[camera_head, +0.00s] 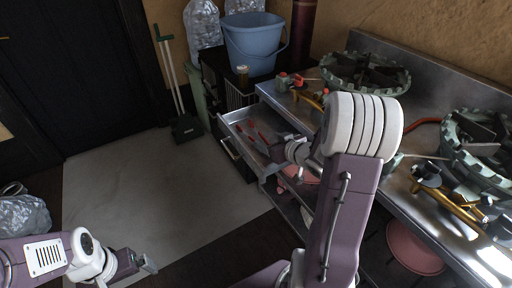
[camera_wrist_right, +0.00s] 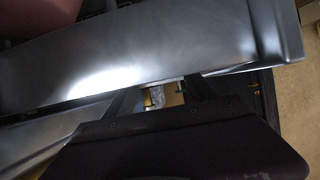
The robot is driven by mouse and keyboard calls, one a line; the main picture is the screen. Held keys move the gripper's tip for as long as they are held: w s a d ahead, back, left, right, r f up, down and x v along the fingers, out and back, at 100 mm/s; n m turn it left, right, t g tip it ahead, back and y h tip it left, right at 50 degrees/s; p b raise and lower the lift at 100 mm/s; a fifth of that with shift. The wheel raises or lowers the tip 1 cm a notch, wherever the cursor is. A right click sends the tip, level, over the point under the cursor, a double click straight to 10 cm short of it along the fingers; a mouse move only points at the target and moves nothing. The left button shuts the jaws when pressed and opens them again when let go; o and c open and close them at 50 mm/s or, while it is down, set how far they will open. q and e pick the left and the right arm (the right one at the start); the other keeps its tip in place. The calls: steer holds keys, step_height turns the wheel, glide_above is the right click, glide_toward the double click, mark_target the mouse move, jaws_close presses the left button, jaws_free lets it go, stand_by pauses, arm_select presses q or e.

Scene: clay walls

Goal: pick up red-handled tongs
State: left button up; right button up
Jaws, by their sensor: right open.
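Thin red-handled items, which look like the red-handled tongs (camera_head: 263,137), lie in the open metal drawer (camera_head: 235,117) under the counter in the head view. They are small there, and I cannot make out their full shape. My right gripper (camera_head: 272,154) is over the near side of the drawer, close to the red handles, partly hidden by its own wrist. In the right wrist view my right gripper (camera_wrist_right: 162,95) is open, its two fingers apart beside a shiny metal panel, and no tongs show. My left gripper (camera_head: 149,264) is low at the left, away from the drawer.
The steel counter (camera_head: 480,250) carries green round burners (camera_head: 365,72) and brass valves. A blue bucket (camera_head: 253,42) stands on a black cabinet behind the drawer. A dustpan (camera_head: 187,128) stands by the wall. The pale floor mat (camera_head: 150,190) is clear. A pink bowl (camera_head: 415,248) sits below the counter.

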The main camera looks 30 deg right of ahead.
mark_target(260, 138)
steer(key=shift+w+f, duration=0.15)
steer(key=shift+w, duration=0.15)
steer(key=b+x, duration=0.2)
steer(key=x, duration=0.1)
steer(key=b+x, duration=0.1)
steer(key=shift+w+a+f, duration=0.1)
steer(key=shift+a+f, duration=0.25)
steer(key=shift+w, duration=0.35)
steer(key=shift+r, duration=0.1)
jaws_close()
